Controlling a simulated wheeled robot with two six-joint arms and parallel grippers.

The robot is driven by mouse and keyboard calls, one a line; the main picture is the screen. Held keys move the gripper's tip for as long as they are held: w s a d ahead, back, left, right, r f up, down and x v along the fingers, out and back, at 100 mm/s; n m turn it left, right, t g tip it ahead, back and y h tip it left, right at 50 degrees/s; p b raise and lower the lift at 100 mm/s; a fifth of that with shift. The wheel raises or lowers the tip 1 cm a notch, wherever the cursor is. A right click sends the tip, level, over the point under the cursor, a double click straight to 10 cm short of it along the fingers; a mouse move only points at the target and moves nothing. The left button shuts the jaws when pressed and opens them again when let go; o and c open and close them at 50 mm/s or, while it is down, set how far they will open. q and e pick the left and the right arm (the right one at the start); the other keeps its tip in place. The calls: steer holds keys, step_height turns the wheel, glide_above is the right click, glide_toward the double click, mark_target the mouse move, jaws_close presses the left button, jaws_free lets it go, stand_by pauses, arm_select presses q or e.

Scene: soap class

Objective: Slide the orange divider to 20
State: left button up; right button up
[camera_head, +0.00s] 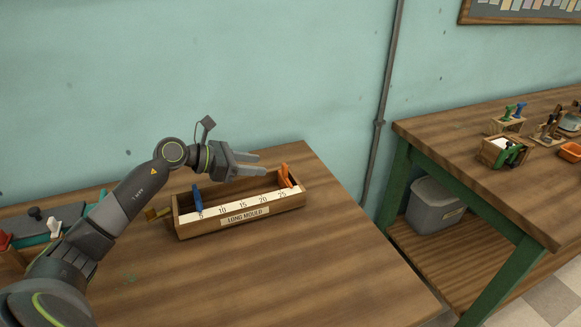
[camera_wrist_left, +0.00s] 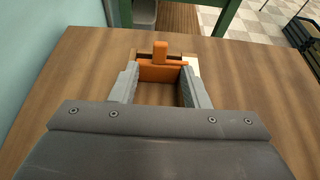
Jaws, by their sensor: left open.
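The wooden long mould (camera_head: 242,212) lies on the table with a white scale marked 5, 10, 15, 20 and 25. The orange divider (camera_head: 286,176) stands upright near the right end of the mould, at or just past the 25 mark. A blue divider (camera_head: 197,198) stands at the left, by 5. My left gripper (camera_head: 262,163) is open above the mould, pointing right toward the orange divider. In the left wrist view the orange divider (camera_wrist_left: 160,62) stands beyond and between the two open fingertips, apparently not gripped. My right gripper is not in view.
The wooden table (camera_head: 310,270) is clear in front of the mould. A teal-lidded tray with tools is at the left, partly behind my arm. A second table (camera_head: 470,140) stands at the right with several tools, and a grey bin (camera_head: 434,203) sits on its shelf.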

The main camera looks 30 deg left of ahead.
mark_target(283, 168)
arm_select(q)
steer(key=p+x, duration=0.1)
steer(key=x, duration=1)
steer(key=shift+w+d, duration=0.1)
jaws_close()
